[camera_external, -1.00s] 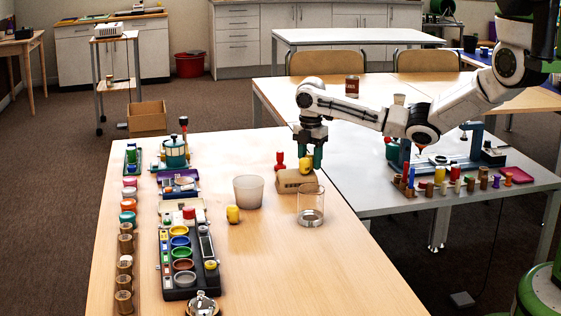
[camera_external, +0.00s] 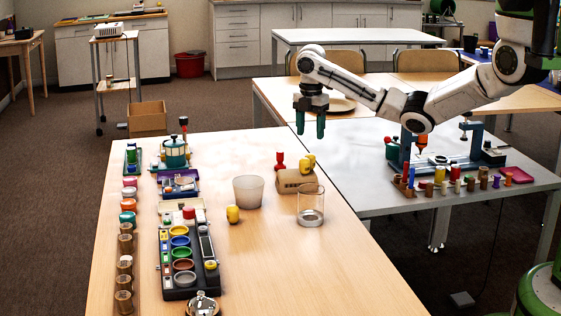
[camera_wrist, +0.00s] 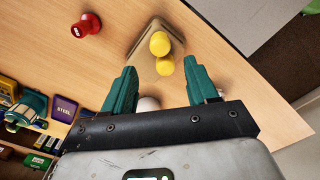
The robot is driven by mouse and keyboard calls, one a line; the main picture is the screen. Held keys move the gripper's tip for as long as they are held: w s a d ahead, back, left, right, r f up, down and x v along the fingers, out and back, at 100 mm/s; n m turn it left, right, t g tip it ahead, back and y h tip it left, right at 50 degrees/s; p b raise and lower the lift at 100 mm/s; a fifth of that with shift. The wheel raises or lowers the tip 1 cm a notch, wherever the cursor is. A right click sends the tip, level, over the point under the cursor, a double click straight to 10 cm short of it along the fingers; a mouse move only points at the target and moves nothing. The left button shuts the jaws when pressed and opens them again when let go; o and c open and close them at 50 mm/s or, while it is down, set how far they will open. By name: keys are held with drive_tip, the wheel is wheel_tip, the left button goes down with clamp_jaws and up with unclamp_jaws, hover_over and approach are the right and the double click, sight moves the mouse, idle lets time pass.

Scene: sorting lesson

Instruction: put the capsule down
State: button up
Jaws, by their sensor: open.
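A yellow capsule (camera_external: 308,162) with two rounded lobes rests on top of a beige block (camera_external: 292,183) on the wooden table. I cannot tell whether the lobes are one piece. In the wrist view the yellow lobes (camera_wrist: 159,43) show on the block (camera_wrist: 143,40), beyond my fingertips. My gripper (camera_external: 310,133) is open and empty, fingers down, raised above the block and apart from the capsule. Its two green fingers (camera_wrist: 161,70) stand wide apart in the wrist view.
A red peg-like piece (camera_external: 280,161) stands behind the block. Trays of coloured pots (camera_external: 182,265) line the left side. The table's front right is clear.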

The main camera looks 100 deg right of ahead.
wheel_tip(320, 180, up, 3)
drive_tip(key=shift+f+p, duration=0.15)
drive_tip(key=shift+p, duration=0.3)
